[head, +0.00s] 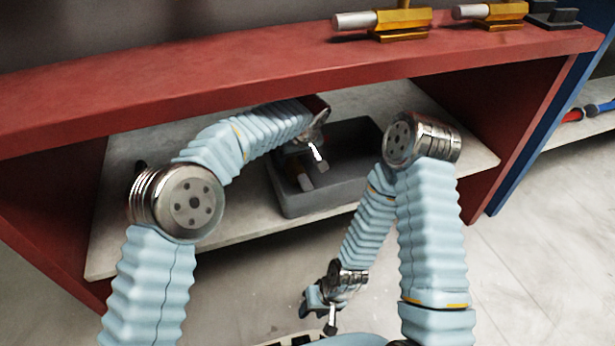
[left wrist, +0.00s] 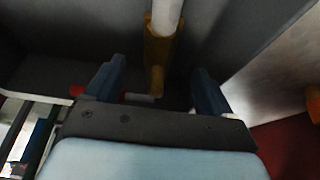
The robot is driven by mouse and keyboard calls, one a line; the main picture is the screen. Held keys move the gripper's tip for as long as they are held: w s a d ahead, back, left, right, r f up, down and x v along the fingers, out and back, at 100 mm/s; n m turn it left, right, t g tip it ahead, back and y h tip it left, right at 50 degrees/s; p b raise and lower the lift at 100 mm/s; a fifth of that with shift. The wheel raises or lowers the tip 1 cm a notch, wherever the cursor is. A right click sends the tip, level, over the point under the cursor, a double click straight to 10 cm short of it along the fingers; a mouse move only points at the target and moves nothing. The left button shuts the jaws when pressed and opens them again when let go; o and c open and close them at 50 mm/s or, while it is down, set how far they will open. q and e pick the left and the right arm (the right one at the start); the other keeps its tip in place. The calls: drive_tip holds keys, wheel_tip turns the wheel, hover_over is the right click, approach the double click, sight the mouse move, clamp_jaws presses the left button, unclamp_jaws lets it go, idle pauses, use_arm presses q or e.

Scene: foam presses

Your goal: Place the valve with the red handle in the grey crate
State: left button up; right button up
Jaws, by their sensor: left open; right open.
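The grey crate (head: 345,192) stands on the lower shelf. Its dark walls (left wrist: 245,35) also fill much of the left wrist view. Inside it lies a brass valve (left wrist: 158,50) with a pale pipe end; only a small pale part of it (head: 305,183) shows in the head view. A red piece (left wrist: 110,96) with a pale tip shows beside its lower end, partly hidden by a finger; it looks like its handle. My left gripper (head: 309,165) is open over the crate, its fingers (left wrist: 158,90) on either side of the valve, apart from it. My right gripper (head: 322,312) is open and empty, low in front of the shelf.
The red upper board (head: 250,75) hangs over the crate and my left arm. Brass valves (head: 402,22) and a black part (head: 553,15) stand on top. A blue unit (head: 535,130) is at right. The pale lower shelf (head: 130,220) is bare left of the crate.

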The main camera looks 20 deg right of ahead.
sight(311, 186)
use_arm(q)
drive_tip(key=s, duration=1)
drive_tip(key=shift+s+d+f+b, duration=0.1)
drive_tip(key=shift+s+f+b, duration=0.15)
drive_tip(key=shift+s+b, duration=0.05)
